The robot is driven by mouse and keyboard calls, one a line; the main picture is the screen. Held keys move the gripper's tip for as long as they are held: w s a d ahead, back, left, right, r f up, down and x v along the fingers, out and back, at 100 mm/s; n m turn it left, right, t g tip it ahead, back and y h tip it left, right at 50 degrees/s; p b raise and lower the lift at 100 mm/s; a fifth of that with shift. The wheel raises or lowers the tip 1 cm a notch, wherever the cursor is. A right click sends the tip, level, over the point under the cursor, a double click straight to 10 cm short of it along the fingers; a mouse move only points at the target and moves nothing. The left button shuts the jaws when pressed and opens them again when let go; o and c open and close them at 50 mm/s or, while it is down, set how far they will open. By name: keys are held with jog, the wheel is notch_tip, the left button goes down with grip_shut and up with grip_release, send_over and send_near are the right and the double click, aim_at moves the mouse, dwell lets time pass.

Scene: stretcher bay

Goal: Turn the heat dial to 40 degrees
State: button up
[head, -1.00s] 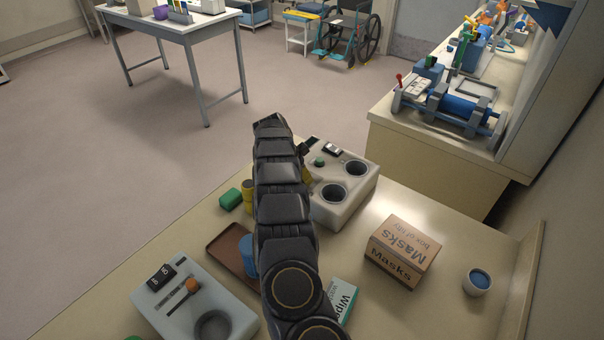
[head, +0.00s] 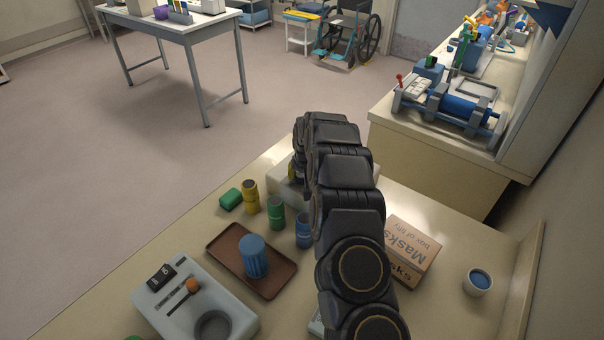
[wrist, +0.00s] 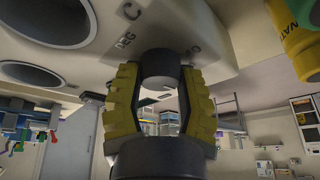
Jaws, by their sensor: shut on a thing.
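The heat dial (wrist: 160,64) is a dark round knob on the light sloped front of a warmer unit (wrist: 200,25). In the wrist view, "DEG C" is printed beside it, with another mark partly hidden to its right. My gripper (wrist: 159,78), with yellow ridged fingers, is shut on the dial, one finger on each side. I cannot read the dial's setting.
Yellow (head: 250,197), green (head: 276,213) and blue (head: 303,231) cans stand left of my arm. A brown tray (head: 222,243) holds a blue ribbed piece. A control box (head: 180,320) is front left. A masks box (head: 415,243) and a cup (head: 478,282) are right.

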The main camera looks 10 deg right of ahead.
jog(key=n+y, duration=0.1)
jog(key=n, duration=0.2)
jog(key=n+y, duration=0.1)
jog(key=n, duration=0.2)
jog(key=shift+d+f+n+g, duration=0.1)
jog(key=shift+f+n+g, duration=0.1)
jog(key=shift+n+g, duration=0.15)
jog(key=n+y, duration=0.1)
jog(key=n, duration=0.1)
jog(key=n+g, duration=0.1)
jog(key=n, duration=0.2)
jog(key=shift+g+y, duration=0.25)
jog(key=shift+y, duration=0.15)
jog(key=o, duration=1.1)
jog(key=shift+o, duration=0.2)
jog(key=shift+r+n, duration=0.1)
jog(key=shift+n, duration=0.15)
jog(key=shift+r, duration=0.15)
